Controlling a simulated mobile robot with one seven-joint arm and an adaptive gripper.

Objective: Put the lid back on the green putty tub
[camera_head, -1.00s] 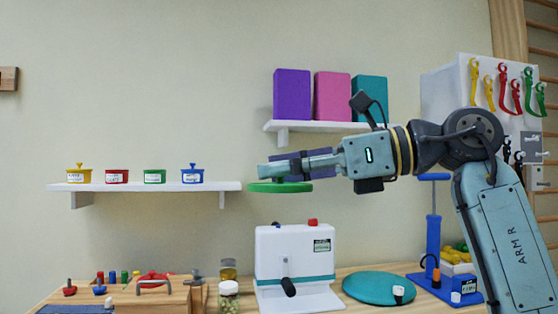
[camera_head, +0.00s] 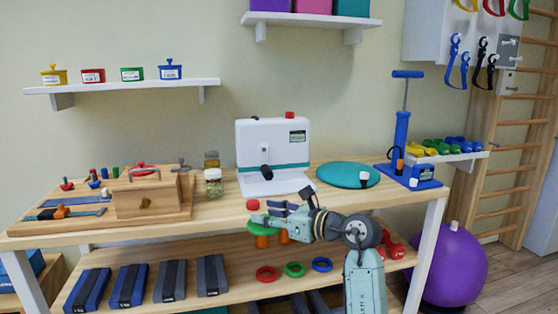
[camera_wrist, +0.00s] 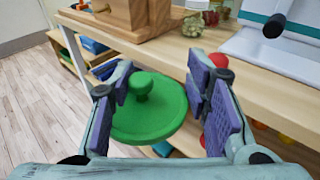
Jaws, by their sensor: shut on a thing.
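The green putty tub (camera_head: 132,74) stands on the left wall shelf between a red tub (camera_head: 93,75) and a blue tub (camera_head: 170,72). Its top shows no knob, unlike the blue and yellow (camera_head: 54,76) tubs. My gripper (camera_head: 270,214) is low at the front edge of the workbench, below and right of the tub. It is shut on a round green lid (camera_wrist: 150,112), which shows in the wrist view with its knob up, between the two finger pads. In the head view the lid (camera_head: 258,228) is partly hidden by my fingers.
On the workbench (camera_head: 225,208) stand a wooden box (camera_head: 142,198), jars (camera_head: 213,183), a white machine (camera_head: 273,150), a teal disc (camera_head: 346,173) and a blue pump (camera_head: 402,135). The wall shelf (camera_head: 120,87) has free front edge. The lower shelf holds coloured rings (camera_head: 295,269) and weights.

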